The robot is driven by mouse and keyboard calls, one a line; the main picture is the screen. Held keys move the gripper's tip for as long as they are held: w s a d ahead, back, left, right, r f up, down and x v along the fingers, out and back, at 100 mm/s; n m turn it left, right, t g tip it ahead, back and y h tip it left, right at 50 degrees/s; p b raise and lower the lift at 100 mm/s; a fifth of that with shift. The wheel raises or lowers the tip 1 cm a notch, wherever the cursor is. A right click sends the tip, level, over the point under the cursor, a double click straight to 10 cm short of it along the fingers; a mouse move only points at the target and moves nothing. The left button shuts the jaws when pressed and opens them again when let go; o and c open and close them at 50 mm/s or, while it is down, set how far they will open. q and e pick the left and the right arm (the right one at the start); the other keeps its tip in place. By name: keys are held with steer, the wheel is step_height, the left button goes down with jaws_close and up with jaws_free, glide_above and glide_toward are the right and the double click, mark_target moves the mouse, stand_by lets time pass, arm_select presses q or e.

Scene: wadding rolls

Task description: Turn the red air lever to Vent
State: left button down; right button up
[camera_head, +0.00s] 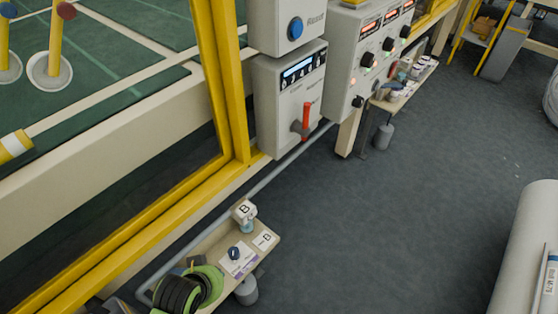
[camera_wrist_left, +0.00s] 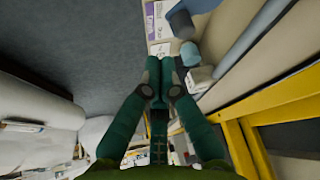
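The red air lever (camera_head: 306,118) is in the head view, on the front of a pale grey box (camera_head: 274,112) fixed beside the yellow frame. It stands about upright on a grey pivot. Small print on the box around it is too blurred to read. My left gripper (camera_wrist_left: 160,72) shows only in the left wrist view, with dark green fingers. Its fingertips are together, with nothing seen between them. The lever is not seen in that view. My right gripper is in neither view.
A blue-button box (camera_head: 295,29) sits above the lever box, and a control panel (camera_head: 370,55) with knobs stands to its right. A low shelf (camera_head: 215,240) holds tape rolls and a labelled cube. A grey pipe runs below. The dark floor (camera_head: 400,190) is largely clear.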

arm_select(q)
steer(key=w+d+r+m+t+h, duration=0.1)
steer(key=w+d+r+t+h, duration=0.2)
steer(key=w+r, duration=0.7)
steer(key=w+d+r+m+t+h, duration=0.1)
steer(key=w+d+r+t+h, duration=0.3)
steer(key=w+d+r+t, duration=0.4)
steer(key=w+d+r, duration=0.1)
steer(key=w+r, duration=0.2)
steer(key=shift+w+m+b, duration=0.25)
steer(key=shift+m+b, duration=0.05)
steer(key=shift+m, duration=0.1)
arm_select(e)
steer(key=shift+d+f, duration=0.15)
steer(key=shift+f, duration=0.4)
arm_select(q)
glide_toward(305, 123)
steer(key=w+d+r, duration=0.3)
steer(key=w+d, duration=0.1)
steer(key=w, duration=0.2)
steer(key=shift+w+a+f+b, duration=0.1)
steer(key=shift+a+b, duration=0.15)
steer(key=shift+b, duration=0.15)
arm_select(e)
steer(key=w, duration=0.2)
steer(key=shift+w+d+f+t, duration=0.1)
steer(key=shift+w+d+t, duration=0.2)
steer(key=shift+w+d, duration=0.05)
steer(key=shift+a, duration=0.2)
